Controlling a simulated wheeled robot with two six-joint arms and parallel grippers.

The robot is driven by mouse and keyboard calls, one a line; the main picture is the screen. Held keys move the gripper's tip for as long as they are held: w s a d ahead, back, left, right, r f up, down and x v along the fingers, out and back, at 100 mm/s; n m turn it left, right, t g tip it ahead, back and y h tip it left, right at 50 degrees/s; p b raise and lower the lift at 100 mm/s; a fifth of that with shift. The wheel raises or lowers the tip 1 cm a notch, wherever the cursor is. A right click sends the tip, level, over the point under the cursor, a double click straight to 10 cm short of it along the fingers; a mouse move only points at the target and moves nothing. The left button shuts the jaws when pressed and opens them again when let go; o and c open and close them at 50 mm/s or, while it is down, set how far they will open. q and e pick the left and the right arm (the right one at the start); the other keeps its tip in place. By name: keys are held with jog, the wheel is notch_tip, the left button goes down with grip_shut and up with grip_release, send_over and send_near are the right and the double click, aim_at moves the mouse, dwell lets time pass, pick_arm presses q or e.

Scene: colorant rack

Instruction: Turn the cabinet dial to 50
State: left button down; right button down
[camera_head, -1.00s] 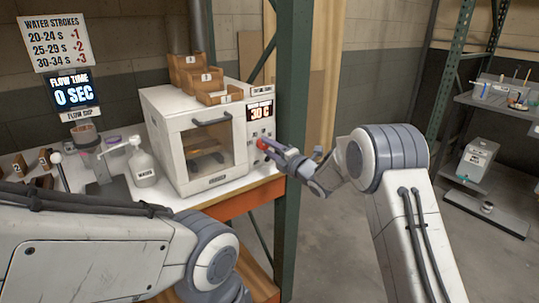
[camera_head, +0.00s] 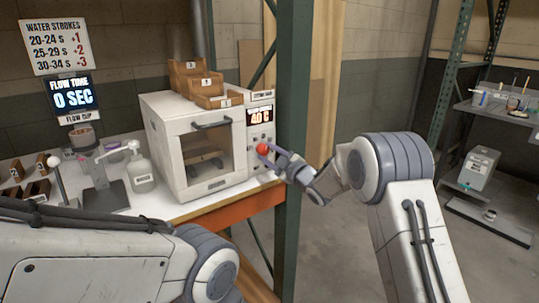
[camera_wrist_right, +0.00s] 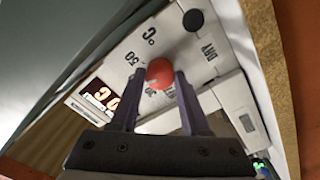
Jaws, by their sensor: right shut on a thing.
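The white cabinet (camera_head: 172,150) stands on the table, with its control panel on the right side. Its red dial (camera_head: 262,149) is on that panel, below a lit display (camera_head: 260,116) that reads 40 °C. My right gripper (camera_head: 268,154) is shut on the red dial. In the right wrist view the red dial (camera_wrist_right: 159,73) sits between the two fingertips (camera_wrist_right: 158,80), and printed marks including 50 and DRY show around it. My left arm crosses the lower left of the head view, but its gripper is out of view.
Wooden trays (camera_head: 205,80) sit on top of the cabinet. A white bottle (camera_head: 140,166) and a flow-cup stand (camera_head: 105,165) are left of it. A green rack post (camera_head: 293,130) rises close by the right gripper.

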jog(key=m+p, duration=0.1)
jog(key=m, duration=0.3)
jog(key=shift+m, duration=0.4)
jog(key=shift+f+m+h+p, duration=0.15)
jog(key=shift+m+h+p, duration=0.3)
jog(key=shift+m, duration=1.65)
jog(key=shift+c, duration=1.9)
grip_release()
jog(key=shift+y, duration=0.25)
jog(key=shift+s, duration=0.1)
jog(key=b+v, duration=0.1)
jog(key=v, duration=0.9)
jog(key=shift+s, duration=0.2)
jog(key=shift+d, duration=0.1)
